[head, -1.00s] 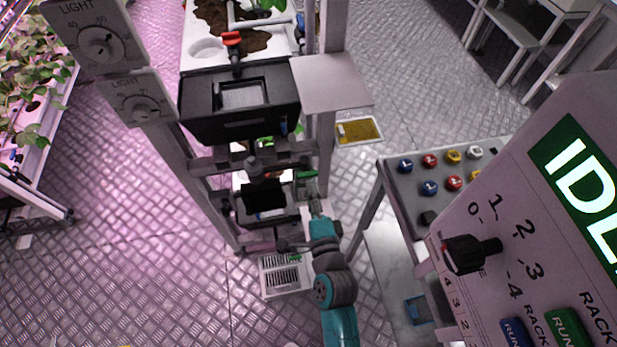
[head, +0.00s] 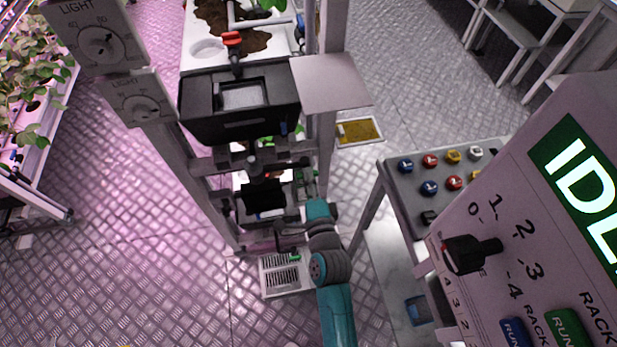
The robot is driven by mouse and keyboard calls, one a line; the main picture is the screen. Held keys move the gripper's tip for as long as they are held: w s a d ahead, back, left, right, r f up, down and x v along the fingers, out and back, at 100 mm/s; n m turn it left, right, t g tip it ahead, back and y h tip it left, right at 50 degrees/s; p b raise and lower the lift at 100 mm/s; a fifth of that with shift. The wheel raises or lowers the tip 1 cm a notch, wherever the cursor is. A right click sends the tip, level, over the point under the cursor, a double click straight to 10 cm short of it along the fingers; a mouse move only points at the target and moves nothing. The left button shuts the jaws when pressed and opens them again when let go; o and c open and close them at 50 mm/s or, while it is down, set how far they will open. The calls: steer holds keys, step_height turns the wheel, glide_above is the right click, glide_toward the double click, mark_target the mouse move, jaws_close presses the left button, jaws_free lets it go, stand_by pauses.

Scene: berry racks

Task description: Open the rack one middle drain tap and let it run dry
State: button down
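The rack stands left of centre, seen from above. A red-handled tap (head: 232,40) sits at its upper tier, above a black tank (head: 240,103). Below it, a dark tap-like fitting (head: 254,166) shows at the middle tier, over a lower black box (head: 264,198); I cannot tell its handle position or whether water runs. My arm reaches up from the bottom to the rack's lower right side. Its teal wrist is beside the lower black box. My gripper's fingers are not clear here, hidden or too small among the rack parts, and no hold is visible.
A floor drain grate (head: 281,278) lies below the rack. A grey shelf plate (head: 331,83) juts out right of the tank. The left floor is clear.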

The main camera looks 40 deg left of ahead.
stand_by(0.3)
steer(key=shift+n, duration=8.9)
steer(key=shift+f, duration=0.1)
steer(key=c, duration=1.2)
jaws_free()
steer(key=shift+o, duration=0.2)
